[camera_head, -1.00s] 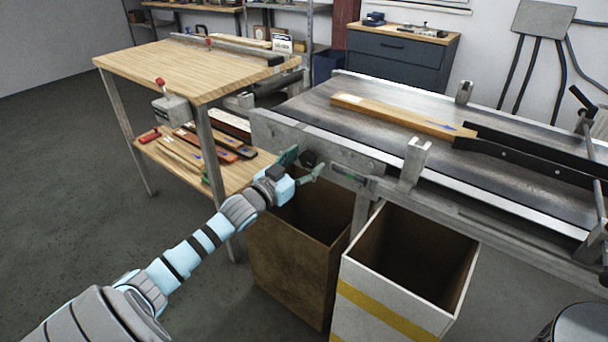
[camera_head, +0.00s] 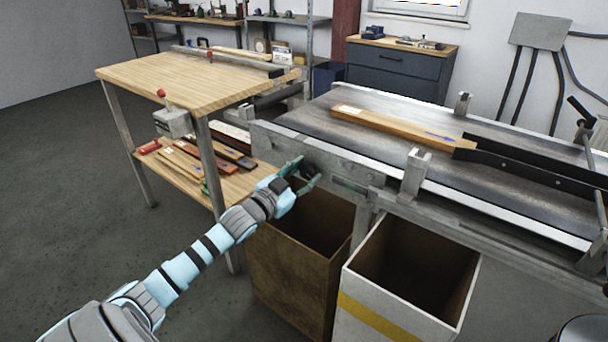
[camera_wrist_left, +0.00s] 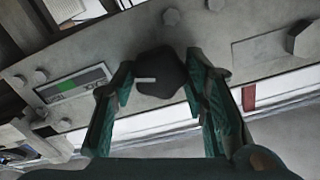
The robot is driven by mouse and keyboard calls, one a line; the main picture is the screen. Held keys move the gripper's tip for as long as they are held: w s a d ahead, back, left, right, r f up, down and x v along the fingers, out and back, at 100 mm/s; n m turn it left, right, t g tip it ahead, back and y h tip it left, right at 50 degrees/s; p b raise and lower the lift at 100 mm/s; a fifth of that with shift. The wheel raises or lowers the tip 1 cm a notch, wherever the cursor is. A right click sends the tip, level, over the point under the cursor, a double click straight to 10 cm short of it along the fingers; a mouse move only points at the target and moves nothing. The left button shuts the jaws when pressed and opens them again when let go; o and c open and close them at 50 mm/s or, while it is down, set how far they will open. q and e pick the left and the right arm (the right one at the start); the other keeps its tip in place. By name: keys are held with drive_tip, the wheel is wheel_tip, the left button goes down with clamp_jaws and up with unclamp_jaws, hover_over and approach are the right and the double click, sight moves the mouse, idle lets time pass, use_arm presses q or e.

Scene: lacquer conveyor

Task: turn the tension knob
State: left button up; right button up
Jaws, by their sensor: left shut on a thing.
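The tension knob (camera_wrist_left: 160,74) is a dark, rounded knob with a pale line across it, set on the grey metal side plate of the conveyor. My left gripper (camera_head: 306,171) is at this plate in the head view, its green fingers on either side of the dark knob. In the left wrist view the left gripper (camera_wrist_left: 160,80) is shut on the knob, one finger at each side. The fingers and wrist hide much of the knob in the head view. My right gripper is in neither view.
A gauge strip with a green patch (camera_wrist_left: 82,86) is beside the knob. The conveyor belt (camera_head: 320,123) carries a wooden board (camera_head: 390,123). A brown bin (camera_head: 290,285) and a white bin with a yellow stripe (camera_head: 455,300) stand below. A wooden bench (camera_head: 175,75) is at left.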

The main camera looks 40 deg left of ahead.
use_arm(q)
drive_tip(key=o, duration=1.1)
drive_tip(key=shift+o, duration=0.2)
drive_tip(key=shift+r, duration=0.2)
wheel_tip(320, 180, up, 10)
drive_tip(key=shift+f, duration=0.2)
